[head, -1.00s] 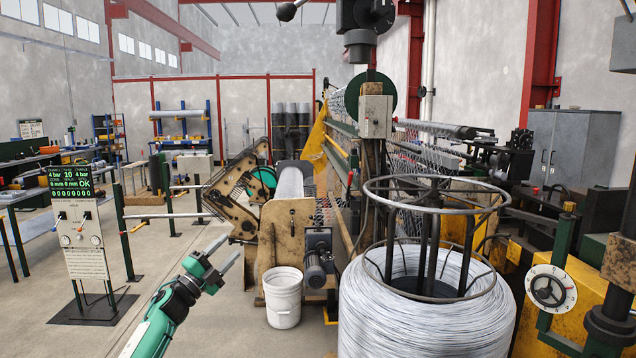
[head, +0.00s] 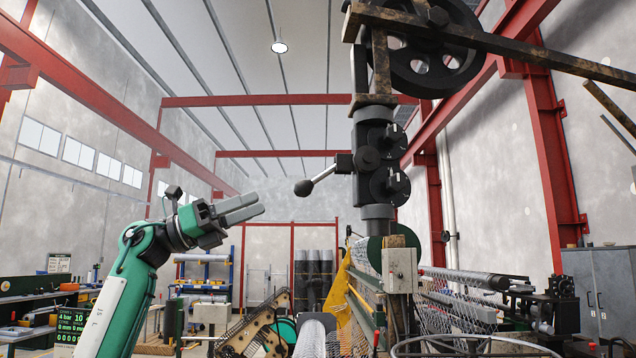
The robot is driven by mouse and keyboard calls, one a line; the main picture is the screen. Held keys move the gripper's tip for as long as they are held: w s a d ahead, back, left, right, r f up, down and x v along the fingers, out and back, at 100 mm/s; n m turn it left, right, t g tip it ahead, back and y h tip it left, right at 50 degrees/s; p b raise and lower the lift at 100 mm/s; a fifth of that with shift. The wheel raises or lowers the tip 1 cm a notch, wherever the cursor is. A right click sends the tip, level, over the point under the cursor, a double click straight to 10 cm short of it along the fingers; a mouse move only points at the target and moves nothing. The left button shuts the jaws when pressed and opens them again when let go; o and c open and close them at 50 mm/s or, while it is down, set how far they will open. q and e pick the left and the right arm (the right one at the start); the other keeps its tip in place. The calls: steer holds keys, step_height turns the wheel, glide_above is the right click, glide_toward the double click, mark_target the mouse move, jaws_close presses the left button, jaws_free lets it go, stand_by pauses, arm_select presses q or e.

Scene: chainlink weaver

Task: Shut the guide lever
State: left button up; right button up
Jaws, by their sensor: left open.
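The guide lever (head: 318,178) is a short metal rod with a black ball knob. It sticks out to the left and slightly down from a dark cylindrical housing (head: 380,165) high on the machine's post. My left gripper (head: 258,204) is on the green arm from the left, its grey fingers parted and pointing right, towards the knob. In the picture it is left of the knob and a little lower, with a gap between them. Nothing shows between its fingers. My right gripper is not in view.
Above the housing are a large black spoked wheel (head: 428,55) and a rusty beam (head: 520,45). Below it are a grey box (head: 400,270) and the wire mesh machine. A control panel stands at lower left. The air left of the lever is clear.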

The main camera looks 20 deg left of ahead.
mark_target(313, 182)
arm_select(q)
steer(key=p+x, duration=0.5)
steer(key=x, duration=0.6)
steer(key=shift+w+d+r, duration=0.1)
steer(key=shift+d+r, duration=0.1)
steer(key=shift+r, duration=0.05)
steer(key=shift+p+x, duration=0.3)
steer(key=shift+x, duration=0.45)
steer(key=shift+f, duration=0.15)
jaws_close()
